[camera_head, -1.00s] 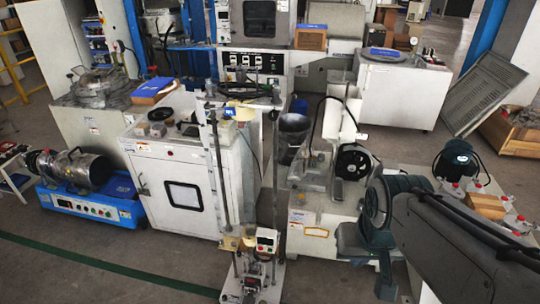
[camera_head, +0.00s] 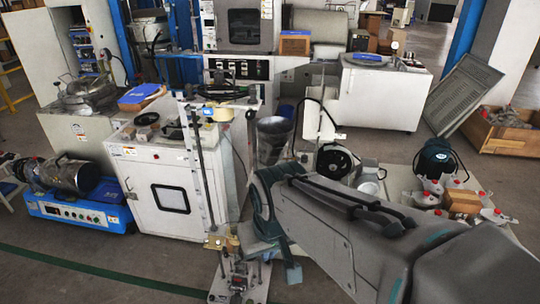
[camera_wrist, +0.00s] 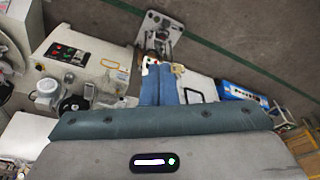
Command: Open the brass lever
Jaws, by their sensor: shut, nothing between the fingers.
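A brass-coloured part (camera_head: 215,242), likely the brass lever, sits low on the tall test stand (camera_head: 198,170). Its exact shape is too small to make out. In the wrist view a small brass-yellow piece (camera_wrist: 178,70) shows just beyond and right of my fingertips. My gripper (camera_wrist: 158,66) is shut and empty, its two blue fingers side by side, pointing toward the stand's base. I cannot tell whether the fingers touch anything.
A white cabinet (camera_head: 170,190) with a dark window stands behind the stand. A blue-based machine (camera_head: 80,212) is at the left. The floor (camera_head: 110,270) at the front left is clear.

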